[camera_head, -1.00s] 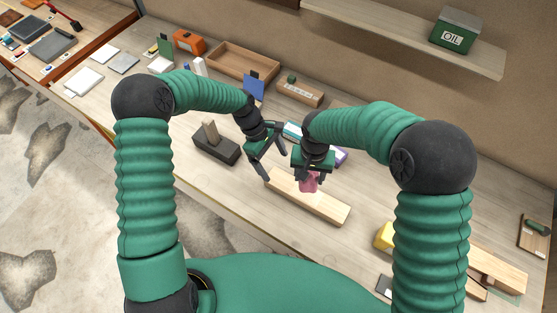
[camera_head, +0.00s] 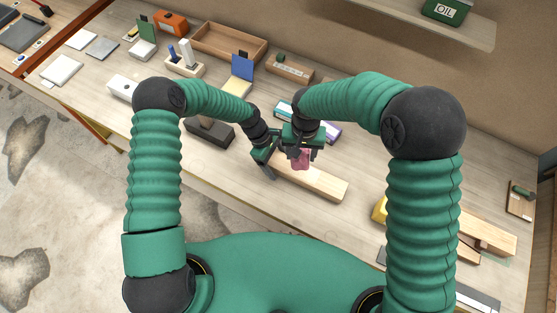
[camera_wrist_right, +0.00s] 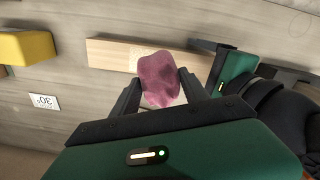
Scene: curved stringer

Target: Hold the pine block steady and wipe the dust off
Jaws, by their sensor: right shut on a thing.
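The pine block (camera_head: 322,184) lies flat on the workbench, its long side slanting down to the right. It also shows in the right wrist view (camera_wrist_right: 108,54), with a pale speckled dust patch (camera_wrist_right: 137,58) on its top. My right gripper (camera_head: 301,154) is shut on a pink cloth (camera_wrist_right: 159,80) over the block. I cannot tell if the cloth touches the wood. My left gripper (camera_head: 266,163) is at the block's left end, fingers pointing down beside it. The right hand hides part of that end, so I cannot tell if the left fingers grip it.
A yellow object (camera_head: 379,210) lies right of the pine block. A wooden tray (camera_head: 229,44) and holders line the back. The bench's front edge is close to the block.

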